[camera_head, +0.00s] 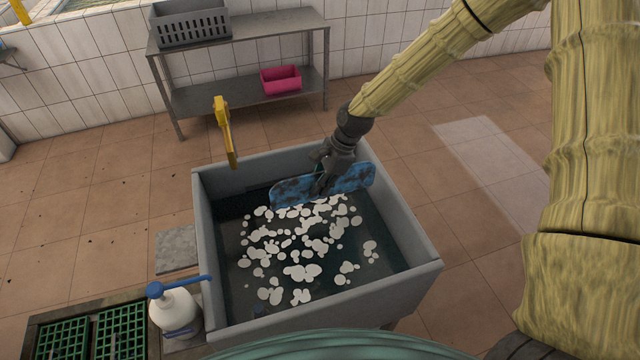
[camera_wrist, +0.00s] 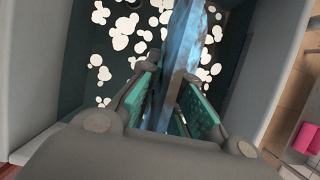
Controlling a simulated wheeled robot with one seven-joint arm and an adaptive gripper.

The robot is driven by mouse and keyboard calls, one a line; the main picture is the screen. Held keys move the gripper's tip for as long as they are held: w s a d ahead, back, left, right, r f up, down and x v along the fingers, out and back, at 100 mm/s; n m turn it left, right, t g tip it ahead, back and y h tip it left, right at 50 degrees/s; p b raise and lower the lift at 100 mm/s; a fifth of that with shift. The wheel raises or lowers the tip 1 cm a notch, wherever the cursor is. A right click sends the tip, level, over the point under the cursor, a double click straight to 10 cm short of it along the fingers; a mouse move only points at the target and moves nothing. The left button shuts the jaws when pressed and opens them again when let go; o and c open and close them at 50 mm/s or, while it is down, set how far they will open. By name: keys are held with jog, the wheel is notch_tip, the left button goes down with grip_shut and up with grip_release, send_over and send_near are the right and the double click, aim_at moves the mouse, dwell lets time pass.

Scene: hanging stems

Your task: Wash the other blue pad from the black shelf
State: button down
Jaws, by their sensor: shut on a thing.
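A blue pad (camera_head: 345,181) with dark smudges is held on edge in my gripper (camera_head: 322,186), over the far part of the grey sink (camera_head: 204,262). The sink holds dark water with white foam patches (camera_head: 300,240). The pad's lower edge is near the water; I cannot tell whether it touches. In the wrist view the pad (camera_wrist: 182,50) stands between the two green-lined fingers of my gripper (camera_wrist: 180,100), which are shut on it. The shelf behind is grey metal; I see no blue pad on it.
A grey shelf (camera_head: 185,97) at the back bears a grey crate (camera_head: 192,30) and a pink bin (camera_head: 281,80). A yellow tap-like fixture (camera_head: 224,125) rises at the sink's far left. A white pump bottle (camera_head: 174,312) and green grates (camera_head: 62,340) are at lower left.

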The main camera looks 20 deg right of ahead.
aim_at(319, 198)
jog(key=shift+f+b, duration=1.45)
jog(key=shift+f, duration=0.65)
notch_tip(319, 198, down, 19)
jog(key=b, duration=0.7)
jog(key=shift+r+b, duration=0.2)
jog(key=shift+b, duration=0.2)
jog(key=shift+d, duration=2.75)
jog(key=a+p, duration=0.2)
jog(key=a, duration=0.5)
jog(key=shift+p, duration=0.3)
